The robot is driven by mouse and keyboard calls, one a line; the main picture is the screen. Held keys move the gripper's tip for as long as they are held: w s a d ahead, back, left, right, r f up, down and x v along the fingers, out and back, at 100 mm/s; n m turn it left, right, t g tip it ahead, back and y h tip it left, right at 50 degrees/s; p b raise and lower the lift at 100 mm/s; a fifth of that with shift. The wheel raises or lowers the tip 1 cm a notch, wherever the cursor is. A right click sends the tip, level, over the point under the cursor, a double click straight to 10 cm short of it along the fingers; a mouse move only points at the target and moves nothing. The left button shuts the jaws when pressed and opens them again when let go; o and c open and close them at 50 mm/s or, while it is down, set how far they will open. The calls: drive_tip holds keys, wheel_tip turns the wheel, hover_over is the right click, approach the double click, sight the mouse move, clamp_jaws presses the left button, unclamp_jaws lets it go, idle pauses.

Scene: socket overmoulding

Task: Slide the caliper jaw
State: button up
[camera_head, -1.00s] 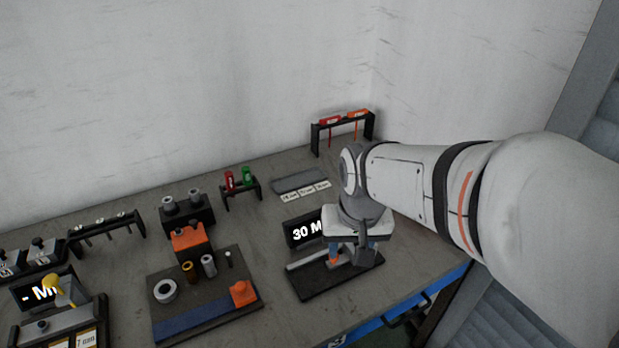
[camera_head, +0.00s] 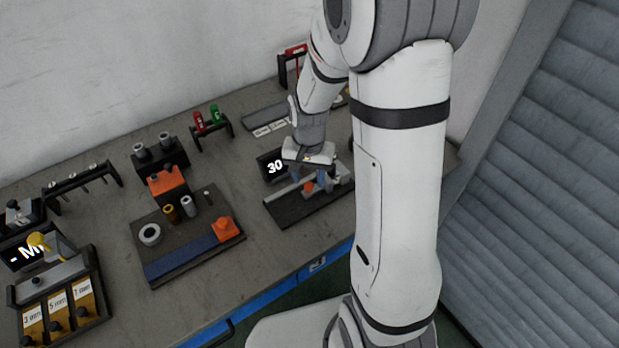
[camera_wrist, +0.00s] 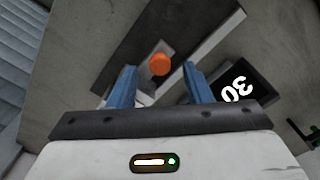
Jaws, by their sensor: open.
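The caliper is a light grey bar on a dark base plate (camera_head: 290,211) at the right of the bench. Its display (camera_head: 272,165) reads 30, partly hidden by my arm in the head view. The display also shows in the wrist view (camera_wrist: 236,88). The caliper jaw carries an orange knob (camera_wrist: 159,64), seen between and just beyond my blue fingertips in the wrist view. In the head view the orange part (camera_head: 309,186) is just below my gripper (camera_head: 320,178). My gripper is open, with a finger on either side of the knob and apart from it.
Left of the caliper stands a dark board (camera_head: 195,268) with a ring, several cylinders and an orange block (camera_head: 226,229). A red and green plug rack (camera_head: 212,124) is behind. A box with yellow bins (camera_head: 58,314) is at far left.

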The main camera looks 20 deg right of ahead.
drive_tip(key=shift+f, duration=0.9)
drive_tip(key=shift+c, duration=0.4)
clamp_jaws()
